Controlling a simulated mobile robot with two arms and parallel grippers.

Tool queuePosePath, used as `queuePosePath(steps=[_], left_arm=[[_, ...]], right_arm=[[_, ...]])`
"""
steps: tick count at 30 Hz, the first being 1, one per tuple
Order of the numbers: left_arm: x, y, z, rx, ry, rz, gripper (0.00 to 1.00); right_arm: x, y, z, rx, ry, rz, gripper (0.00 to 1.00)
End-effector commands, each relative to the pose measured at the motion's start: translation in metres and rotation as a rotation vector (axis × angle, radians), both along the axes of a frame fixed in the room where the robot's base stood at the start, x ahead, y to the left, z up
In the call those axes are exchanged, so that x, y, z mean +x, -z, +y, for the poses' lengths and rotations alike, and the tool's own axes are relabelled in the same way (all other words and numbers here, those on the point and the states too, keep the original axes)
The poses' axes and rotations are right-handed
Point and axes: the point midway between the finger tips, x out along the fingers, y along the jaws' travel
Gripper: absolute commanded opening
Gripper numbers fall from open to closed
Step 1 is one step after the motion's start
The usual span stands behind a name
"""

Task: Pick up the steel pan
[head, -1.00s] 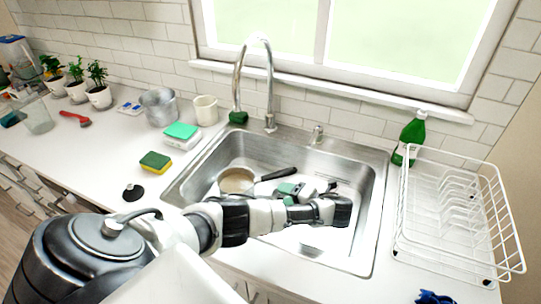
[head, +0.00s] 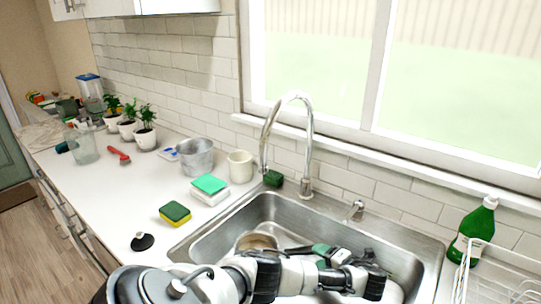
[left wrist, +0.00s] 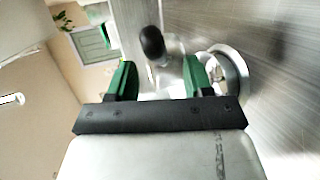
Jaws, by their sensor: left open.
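The steel pan (head: 257,241) lies in the left part of the sink, its round body partly hidden behind my left arm. Its black handle (head: 297,250) points right, toward my left gripper (head: 314,250). In the left wrist view, the green fingers of my left gripper (left wrist: 157,70) are open. The rounded dark end of the handle (left wrist: 152,44) shows in line with the gap between them. I cannot tell whether the handle is fully between the fingers; they are not closed on it. My right gripper is out of view.
The sink (head: 228,222) has a tall faucet (head: 309,140) behind it. A yellow-green sponge (head: 174,213), a black stopper (head: 142,241), a cream cup (head: 240,166) and a metal bucket (head: 196,157) stand left. A green bottle (head: 473,232) and a white rack (head: 500,272) are right.

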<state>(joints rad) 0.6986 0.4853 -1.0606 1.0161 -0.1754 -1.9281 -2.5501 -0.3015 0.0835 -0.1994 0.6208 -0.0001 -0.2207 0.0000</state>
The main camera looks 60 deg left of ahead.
Motion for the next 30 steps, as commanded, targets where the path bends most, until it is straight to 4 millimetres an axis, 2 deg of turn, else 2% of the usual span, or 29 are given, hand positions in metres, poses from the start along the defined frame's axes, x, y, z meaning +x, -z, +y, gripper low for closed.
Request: queuePosePath(steps=[3,7,17,26,27,30], left_arm=[[-0.001,0.001,0.021,0.004,-0.005,0.002,0.51],[-0.002,0.008,0.036,0.002,-0.003,0.002,0.51],[-0.002,0.010,0.042,0.001,-0.001,0.000,0.50],[-0.002,0.010,0.042,0.001,-0.001,0.000,0.04],[-0.002,0.010,0.042,0.001,-0.001,0.000,0.00],[-0.002,0.010,0.042,0.001,-0.001,0.000,0.00]], right_arm=[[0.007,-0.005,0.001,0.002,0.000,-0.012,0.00],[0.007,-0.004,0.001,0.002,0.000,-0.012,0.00],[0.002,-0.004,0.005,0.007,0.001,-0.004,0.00],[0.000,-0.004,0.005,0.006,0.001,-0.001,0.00],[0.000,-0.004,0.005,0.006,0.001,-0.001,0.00],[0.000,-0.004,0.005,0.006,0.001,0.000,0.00]])
